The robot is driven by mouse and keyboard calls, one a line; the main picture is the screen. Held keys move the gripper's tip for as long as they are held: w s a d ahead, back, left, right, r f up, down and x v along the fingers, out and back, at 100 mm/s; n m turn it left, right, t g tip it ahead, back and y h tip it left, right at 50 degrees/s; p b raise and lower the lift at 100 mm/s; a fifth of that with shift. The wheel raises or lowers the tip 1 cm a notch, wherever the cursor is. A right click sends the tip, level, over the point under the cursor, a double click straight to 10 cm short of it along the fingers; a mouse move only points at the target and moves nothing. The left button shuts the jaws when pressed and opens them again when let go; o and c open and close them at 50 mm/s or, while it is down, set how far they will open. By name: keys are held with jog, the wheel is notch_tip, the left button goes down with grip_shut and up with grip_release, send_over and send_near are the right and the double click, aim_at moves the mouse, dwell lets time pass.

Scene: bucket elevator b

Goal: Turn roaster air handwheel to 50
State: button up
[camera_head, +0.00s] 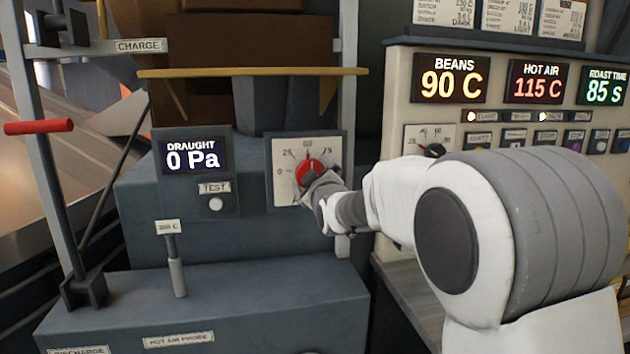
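The roaster air handwheel is a red round knob (309,171) on a pale square dial plate (283,190) in the middle of the head view. The plate is marked 0, 25, 50 and 75, with 50 at the top; its lower right is hidden by my gripper. A pale pointer mark on the knob appears near the top, but its exact reading is too small to tell. My gripper (318,184) is at the knob's lower right, overlapping it in the picture. The fingers are small and partly hidden, so I cannot tell whether they grip it.
A draught display (192,157) reading 0 Pa, with a TEST button (215,203), is left of the dial. A tan shelf (250,72) juts out above. A probe (176,270) stands below left. A red lever handle (38,127) is far left. A control panel (530,130) is at right.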

jog(key=v, duration=1.7)
jog(key=shift+s, duration=0.2)
jog(key=shift+d+r, duration=0.1)
jog(key=s+d+f+m+g+h, duration=0.2)
jog(key=s+d+f+m+g, duration=0.25)
jog(key=s, duration=0.45)
jog(key=s+d+f+m+g+h, duration=0.1)
jog(key=s+d+f+m+g, duration=0.3)
jog(key=s, duration=0.5)
jog(key=s+d+f+m+g+h, duration=0.2)
jog(key=s+d+f+m+g, duration=0.15)
jog(key=s+d, duration=0.45)
notch_tip(320, 180, up, 12)
jog(key=s+a+p, duration=0.1)
jog(key=p, duration=1.1)
jog(key=shift+a+f, duration=0.2)
jog(key=shift+a, duration=0.15)
jog(key=shift+s, duration=0.15)
